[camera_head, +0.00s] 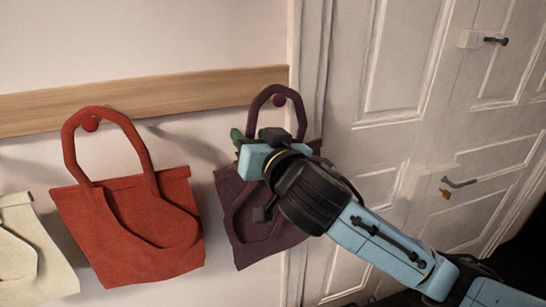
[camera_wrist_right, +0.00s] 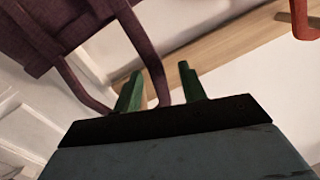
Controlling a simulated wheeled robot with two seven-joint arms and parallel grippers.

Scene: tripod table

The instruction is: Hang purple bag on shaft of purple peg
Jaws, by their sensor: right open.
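The dark purple bag (camera_head: 243,215) is by the wooden rail on the wall, its handle loop raised. The purple peg (camera_head: 279,100) shows inside the top of the loop, so the handle appears to go around it. My right gripper (camera_head: 243,138) is at the lower left part of the handle and covers some of the bag's top edge. In the right wrist view, the green fingers of the right gripper (camera_wrist_right: 158,82) are apart, with a strap of the purple bag (camera_wrist_right: 40,35) between them. The peg's shaft is hard to see. My left gripper is not in view.
A red bag (camera_head: 135,225) hangs on a red peg (camera_head: 90,124) to the left, and a cream bag (camera_head: 30,255) is at the left edge. The wooden rail (camera_head: 190,92) runs along the wall. A white door (camera_head: 400,120) with handles is at right.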

